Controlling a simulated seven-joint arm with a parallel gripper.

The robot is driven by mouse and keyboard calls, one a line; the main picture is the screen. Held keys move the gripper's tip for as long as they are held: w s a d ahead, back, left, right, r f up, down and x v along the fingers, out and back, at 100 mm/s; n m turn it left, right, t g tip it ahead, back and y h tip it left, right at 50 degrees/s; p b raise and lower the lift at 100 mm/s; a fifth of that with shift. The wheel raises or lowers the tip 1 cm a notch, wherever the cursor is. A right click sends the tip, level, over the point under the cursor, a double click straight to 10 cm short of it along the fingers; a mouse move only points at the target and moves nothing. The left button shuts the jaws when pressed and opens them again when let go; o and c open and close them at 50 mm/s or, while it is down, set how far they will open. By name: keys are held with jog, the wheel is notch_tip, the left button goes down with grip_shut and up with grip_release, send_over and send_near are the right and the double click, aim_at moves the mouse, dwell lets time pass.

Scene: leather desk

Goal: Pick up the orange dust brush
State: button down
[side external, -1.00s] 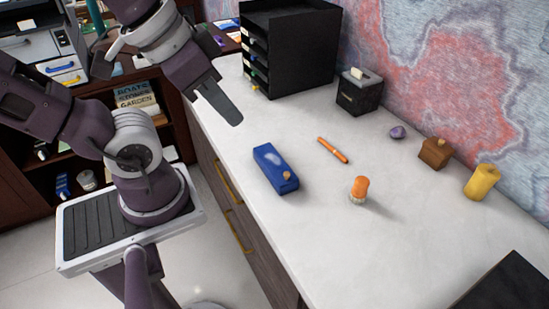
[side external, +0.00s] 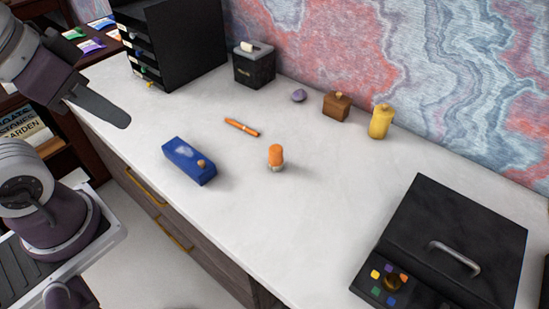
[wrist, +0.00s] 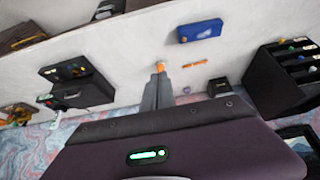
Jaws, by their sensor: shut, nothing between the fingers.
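The orange dust brush (side external: 275,156) stands upright on the pale desk top, with an orange handle above light bristles. In the wrist view the brush (wrist: 160,66) shows just beyond my fingertips, partly hidden by them. My gripper (side external: 124,121) is shut and empty. In the side view it is in the air at the left, well apart from the brush, with the blue box between them in the picture. In the wrist view my gripper (wrist: 159,75) shows as two grey fingers together.
A blue box (side external: 189,161) and an orange pen (side external: 242,127) lie near the brush. A black tray rack (side external: 175,45), black tissue box (side external: 254,66), purple stone (side external: 298,96), brown box (side external: 337,105) and yellow canister (side external: 380,122) stand behind. A black handled case (side external: 450,245) is at right.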

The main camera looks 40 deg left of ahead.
jog(key=c, duration=2.2)
grip_release()
jog(key=c, duration=0.9)
grip_release()
jog(key=shift+o, duration=0.2)
jog(key=n+g, duration=0.5)
jog(key=n, duration=0.3)
send_over(276, 148)
jog(key=f, duration=2.2)
jog(key=shift+s, duration=0.25)
jog(key=shift+n+g, duration=0.3)
jog(key=shift+n, duration=0.1)
jog(key=f, duration=0.9)
jog(key=shift+w+f, duration=0.25)
